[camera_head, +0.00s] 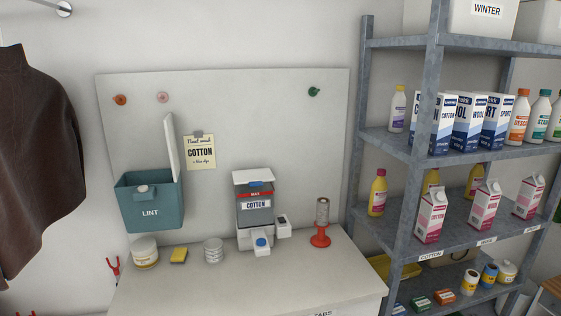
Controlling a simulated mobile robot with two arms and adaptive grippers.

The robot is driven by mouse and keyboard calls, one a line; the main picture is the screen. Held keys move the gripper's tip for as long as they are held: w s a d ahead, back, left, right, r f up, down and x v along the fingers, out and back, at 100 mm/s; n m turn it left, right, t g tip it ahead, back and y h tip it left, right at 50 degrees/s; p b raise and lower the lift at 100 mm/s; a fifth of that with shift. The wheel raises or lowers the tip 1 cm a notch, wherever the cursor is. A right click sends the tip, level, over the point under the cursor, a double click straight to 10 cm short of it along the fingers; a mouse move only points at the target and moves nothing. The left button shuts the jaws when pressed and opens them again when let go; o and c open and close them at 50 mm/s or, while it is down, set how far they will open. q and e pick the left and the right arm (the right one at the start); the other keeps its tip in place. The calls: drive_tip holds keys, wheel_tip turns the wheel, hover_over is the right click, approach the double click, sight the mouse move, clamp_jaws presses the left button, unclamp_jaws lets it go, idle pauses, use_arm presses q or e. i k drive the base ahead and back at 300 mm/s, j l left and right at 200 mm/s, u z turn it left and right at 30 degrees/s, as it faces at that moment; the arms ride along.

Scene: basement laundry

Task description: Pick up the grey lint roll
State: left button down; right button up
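A grey-brown roll (322,211) stands upright on a red stand (320,238) at the right end of the white counter. It looks like the grey lint roll, though it is small in the picture. A teal bin marked LINT (150,207) hangs on the wall panel at the left, with its pale lid up. Neither of my grippers shows in the head view.
The counter (250,283) also holds a tub (145,252), a yellow sponge (178,255), a whitish ribbed cylinder (213,250) and a COTTON dispenser (256,211). A grey metal shelf (398,145) with cartons and bottles stands close at right. The counter's front is clear.

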sight(323, 209)
drive_tip(key=i+l+u, duration=0.1)
drive_tip(key=l+u, duration=0.7)
drive_tip(key=u, duration=0.15)
